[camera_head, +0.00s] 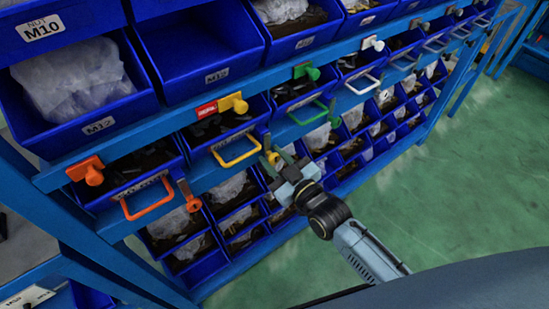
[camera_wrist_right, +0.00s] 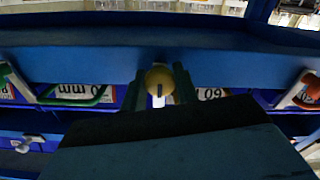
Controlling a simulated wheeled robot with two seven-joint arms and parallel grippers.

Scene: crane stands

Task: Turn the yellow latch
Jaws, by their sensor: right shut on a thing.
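A yellow knob-shaped latch (camera_head: 271,156) sits at the lower right of a yellow bar handle (camera_head: 236,151) on the blue rack. A second yellow latch piece (camera_head: 237,103), beside a red label, is above the handle. My right gripper (camera_head: 281,162) reaches in from the lower right, its fingers shut on the lower yellow latch. In the right wrist view, the round yellow end of this latch (camera_wrist_right: 160,80) sits between the dark fingertips (camera_wrist_right: 158,88). My left gripper is in neither view.
Orange (camera_head: 147,198), green (camera_head: 308,111) and white handles with matching latches line the same rail. Blue bins with bags (camera_head: 75,75) stand above and below the rail. The green floor (camera_head: 440,190) at right is clear.

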